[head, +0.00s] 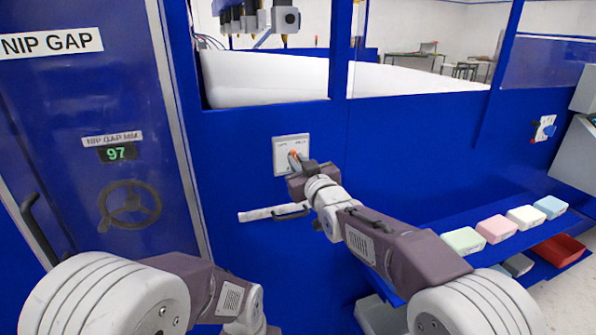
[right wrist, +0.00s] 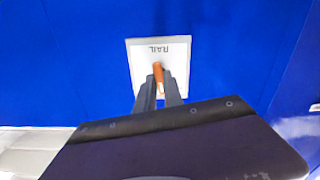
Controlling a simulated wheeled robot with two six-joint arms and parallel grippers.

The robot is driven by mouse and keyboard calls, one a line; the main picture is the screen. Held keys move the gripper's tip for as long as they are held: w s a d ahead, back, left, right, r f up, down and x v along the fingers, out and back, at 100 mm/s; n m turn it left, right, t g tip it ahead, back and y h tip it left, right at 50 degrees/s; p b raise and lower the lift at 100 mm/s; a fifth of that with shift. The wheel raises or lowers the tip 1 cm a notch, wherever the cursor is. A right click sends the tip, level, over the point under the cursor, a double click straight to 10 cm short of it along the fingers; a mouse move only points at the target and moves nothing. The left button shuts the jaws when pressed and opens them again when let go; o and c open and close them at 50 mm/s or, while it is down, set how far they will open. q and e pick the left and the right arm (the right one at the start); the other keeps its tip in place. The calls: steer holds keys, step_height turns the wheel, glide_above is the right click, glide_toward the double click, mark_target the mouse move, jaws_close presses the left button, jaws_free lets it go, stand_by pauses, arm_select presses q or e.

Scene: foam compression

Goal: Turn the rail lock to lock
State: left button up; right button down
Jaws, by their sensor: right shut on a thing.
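The rail lock is a pale square plate (head: 282,144) on the blue machine panel, with a small orange handle (head: 293,156). In the right wrist view the plate (right wrist: 138,62) reads "RAIL" upside down, and the orange handle (right wrist: 158,72) stands between the fingers. My right gripper (head: 298,165) reaches the plate's lower part and is shut on the handle. Its fingers (right wrist: 159,88) hide the handle's lower part and some of the plate. The plate's other markings are too small to read. My left arm shows at the bottom of the head view; its gripper is outside the picture.
A white bar (head: 255,214) with a dark handle sits on the panel below the plate. The nip gap door (head: 75,175) with a "97" display (head: 116,153) and handwheel (head: 129,204) is at left. Coloured foam blocks (head: 495,229) lie on a blue shelf at right.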

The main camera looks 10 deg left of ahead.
steer(key=n+b, duration=0.2)
steer(key=n, duration=0.2)
steer(key=shift+r, duration=0.1)
steer(key=shift+r+n+b, duration=0.1)
steer(key=shift+n+b, duration=0.8)
steer(key=shift+n, duration=0.6)
steer(key=c, duration=1.5)
jaws_free()
steer(key=shift+o, duration=0.2)
steer(key=shift+a, duration=0.1)
